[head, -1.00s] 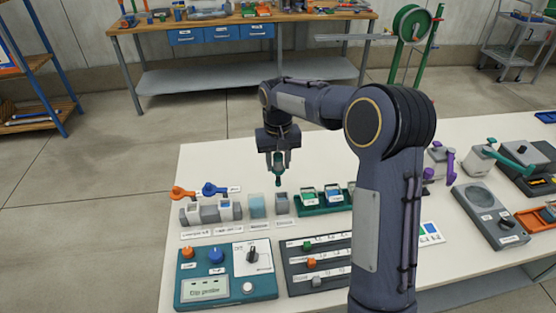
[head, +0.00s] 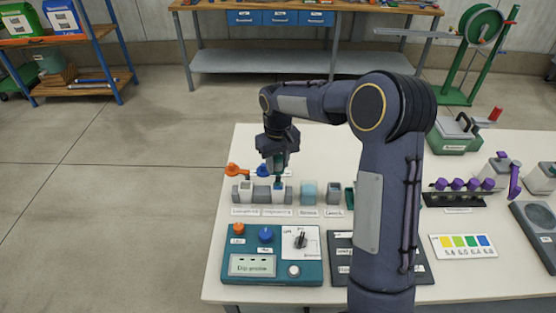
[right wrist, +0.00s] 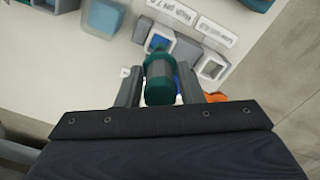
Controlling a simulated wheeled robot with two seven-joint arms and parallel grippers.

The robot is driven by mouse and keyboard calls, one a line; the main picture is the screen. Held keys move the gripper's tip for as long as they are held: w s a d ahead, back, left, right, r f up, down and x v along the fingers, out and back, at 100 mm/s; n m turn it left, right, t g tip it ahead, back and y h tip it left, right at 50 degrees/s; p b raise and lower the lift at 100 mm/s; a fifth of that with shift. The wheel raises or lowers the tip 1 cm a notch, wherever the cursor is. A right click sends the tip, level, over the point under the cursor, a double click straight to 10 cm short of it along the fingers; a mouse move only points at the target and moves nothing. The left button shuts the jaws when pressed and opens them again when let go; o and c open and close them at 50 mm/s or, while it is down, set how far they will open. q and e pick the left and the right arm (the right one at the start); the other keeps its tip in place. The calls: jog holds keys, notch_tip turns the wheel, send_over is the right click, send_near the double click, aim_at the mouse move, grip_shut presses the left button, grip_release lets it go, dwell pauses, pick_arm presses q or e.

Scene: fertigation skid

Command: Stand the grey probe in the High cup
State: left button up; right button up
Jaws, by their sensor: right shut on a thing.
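My right gripper (head: 277,163) is shut on a probe with a teal-green body, which it holds upright over the row of cups. The High cup (right wrist: 150,35) lies just beyond the probe in the wrist view. I cannot tell whether the tip is inside it. My left gripper is out of view.
The Low cup (head: 245,192) stands left of the High cup, and a pale blue cup (head: 308,192) stands to the right. Orange and blue valve levers are close behind. A teal control box (head: 258,268) lies in front. My arm hides part of the bench.

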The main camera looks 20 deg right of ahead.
aim_at(278, 184)
jog(key=shift+f+b, duration=1.75)
jog(key=shift+f, duration=1.4)
jog(key=o, duration=1.1)
jog(key=shift+r, duration=0.15)
notch_tip(278, 184, up, 7)
jog(key=p, duration=0.5)
jog(key=shift+p, duration=0.3)
